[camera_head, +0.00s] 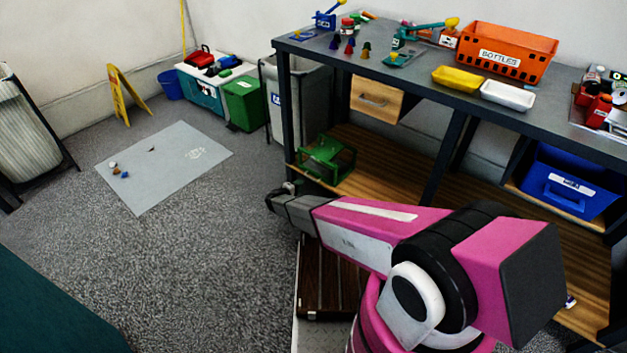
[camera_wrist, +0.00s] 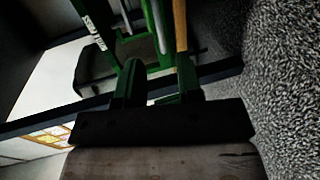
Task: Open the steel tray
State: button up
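I cannot tell for certain which thing is the steel tray. A drawer with a light wooden front and a handle (camera_head: 376,100) hangs closed under the worktop. My gripper (camera_head: 281,193) is low, at the left end of the lower shelf, in front of and below a green open frame (camera_head: 327,160). In the wrist view my gripper (camera_wrist: 157,80) has its two dark fingers apart, with green bars (camera_wrist: 156,25) showing beyond them. I see nothing held between the fingers. The wrist view is dark, so contact with the frame cannot be told.
The worktop (camera_head: 425,83) carries an orange BOTTLES crate (camera_head: 507,54), a yellow tray (camera_head: 457,79), a white tray (camera_head: 508,96) and small items. A blue drawer bin (camera_head: 570,181) is under its right side. A grey bin (camera_head: 301,97) stands behind the table leg. Carpet (camera_head: 215,245) is open to the left.

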jog(key=x, duration=1)
jog(key=shift+w, duration=0.1)
jog(key=shift+d, duration=0.1)
grip_shut()
